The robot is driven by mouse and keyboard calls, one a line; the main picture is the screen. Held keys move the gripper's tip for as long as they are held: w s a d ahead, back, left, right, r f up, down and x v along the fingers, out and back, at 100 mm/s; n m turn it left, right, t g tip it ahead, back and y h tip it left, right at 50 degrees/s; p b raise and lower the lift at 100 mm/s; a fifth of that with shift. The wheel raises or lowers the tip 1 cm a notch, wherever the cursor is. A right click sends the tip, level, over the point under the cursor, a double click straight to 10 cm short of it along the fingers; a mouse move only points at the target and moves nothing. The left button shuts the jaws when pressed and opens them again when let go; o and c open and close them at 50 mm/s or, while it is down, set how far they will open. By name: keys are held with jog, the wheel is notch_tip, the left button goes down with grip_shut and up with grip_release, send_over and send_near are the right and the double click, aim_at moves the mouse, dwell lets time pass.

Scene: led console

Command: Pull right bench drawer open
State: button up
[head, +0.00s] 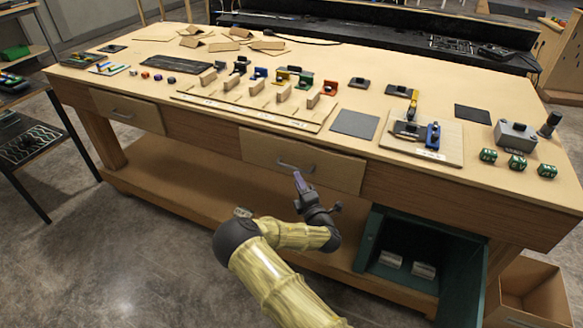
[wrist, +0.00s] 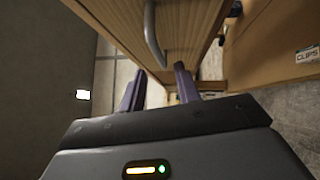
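The right bench drawer (head: 325,168) is a light wood front under the bench top, with a grey bar handle (head: 296,167). In the head view it looks shut or nearly so. My gripper (head: 298,178) is just in front of and slightly below the handle. In the wrist view, my gripper (wrist: 158,88) has its two purple fingers apart with nothing between them. The handle (wrist: 152,38) lies ahead of the fingers, its near end in line with the gap. The drawer front (wrist: 190,25) is close by. I cannot tell whether a finger touches the handle.
The left drawer (head: 128,110) is shut. A green cabinet (head: 370,238) stands open below the bench at right, beside a wooden box (head: 530,290). Blocks and tools lie on the bench top (head: 225,140). The floor (head: 130,260) in front is clear at left.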

aim_at(292, 168)
jog(key=x, duration=0.7)
jog(key=shift+c, duration=0.2)
grip_shut()
